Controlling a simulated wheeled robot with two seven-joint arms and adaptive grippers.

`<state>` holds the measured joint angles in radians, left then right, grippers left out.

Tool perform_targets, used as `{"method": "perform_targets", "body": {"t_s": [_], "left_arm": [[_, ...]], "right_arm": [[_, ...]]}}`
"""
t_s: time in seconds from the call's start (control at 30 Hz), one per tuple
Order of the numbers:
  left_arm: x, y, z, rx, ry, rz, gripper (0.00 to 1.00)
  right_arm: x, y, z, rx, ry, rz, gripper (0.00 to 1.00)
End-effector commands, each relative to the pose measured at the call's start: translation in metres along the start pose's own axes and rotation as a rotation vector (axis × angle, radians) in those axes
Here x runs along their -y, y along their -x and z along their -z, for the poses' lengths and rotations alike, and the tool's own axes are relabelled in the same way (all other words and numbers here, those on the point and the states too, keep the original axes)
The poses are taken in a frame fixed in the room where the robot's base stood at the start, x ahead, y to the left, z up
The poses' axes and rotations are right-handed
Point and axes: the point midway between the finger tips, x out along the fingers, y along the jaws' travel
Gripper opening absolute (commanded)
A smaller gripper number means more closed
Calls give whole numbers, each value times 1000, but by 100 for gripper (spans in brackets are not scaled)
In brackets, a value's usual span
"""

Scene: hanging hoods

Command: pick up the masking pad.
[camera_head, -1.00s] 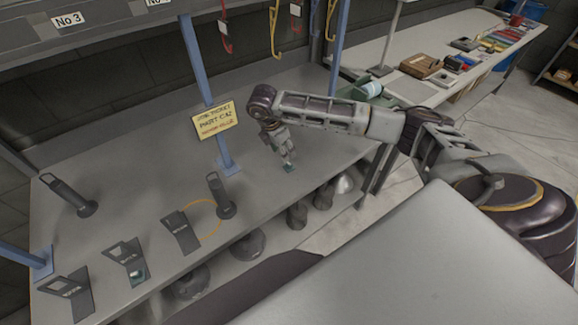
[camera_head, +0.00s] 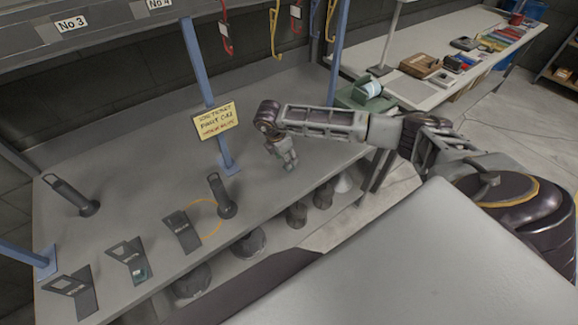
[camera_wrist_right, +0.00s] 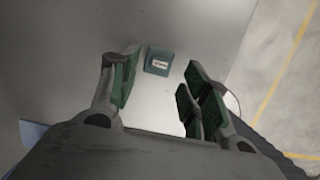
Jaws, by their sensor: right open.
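A small teal square pad with a white label, which I take to be the masking pad (camera_wrist_right: 159,62), lies flat on the grey bench top in the right wrist view. My right gripper (camera_wrist_right: 160,90) is open, with green-lined fingers on either side of the view. The pad shows beyond and between the fingers, nearer the left finger, and nothing is held. In the head view the right gripper (camera_head: 288,164) points down close to the bench's front edge. It largely hides the pad there. My left gripper is out of view.
The bench (camera_head: 130,135) is clear behind the gripper. A blue post (camera_head: 205,75) with a yellow sign (camera_head: 214,121) stands to its left. Dark labelled stands (camera_head: 130,260) and upright handles (camera_head: 221,195) occupy the left part. Hooks hang above. A side table (camera_head: 410,88) holds several items.

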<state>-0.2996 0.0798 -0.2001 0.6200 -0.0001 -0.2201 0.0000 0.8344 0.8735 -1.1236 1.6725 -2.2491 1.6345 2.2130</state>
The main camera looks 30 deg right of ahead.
Motion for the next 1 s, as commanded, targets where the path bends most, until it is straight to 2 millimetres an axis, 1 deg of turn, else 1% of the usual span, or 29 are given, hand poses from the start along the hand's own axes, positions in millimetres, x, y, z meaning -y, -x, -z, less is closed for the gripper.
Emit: {"method": "perform_targets", "body": {"t_s": [0.03, 0.17, 0.3, 0.4, 0.87, 0.9, 1.0], "left_arm": [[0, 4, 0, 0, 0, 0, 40], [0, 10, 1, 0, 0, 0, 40], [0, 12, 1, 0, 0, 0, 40], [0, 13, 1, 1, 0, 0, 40], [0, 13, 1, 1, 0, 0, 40], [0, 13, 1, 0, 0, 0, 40], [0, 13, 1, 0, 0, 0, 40]], "right_arm": [[0, -3, -1, 0, 0, 1, 46], [0, -15, -1, 1, -1, 1, 46], [0, -30, 0, 0, -1, 1, 46], [0, -36, 0, -1, -1, 0, 46], [0, -38, 0, 0, -1, -1, 46], [0, -37, 0, 0, -1, -1, 45], [0, -37, 0, 0, -1, -1, 32]]}}
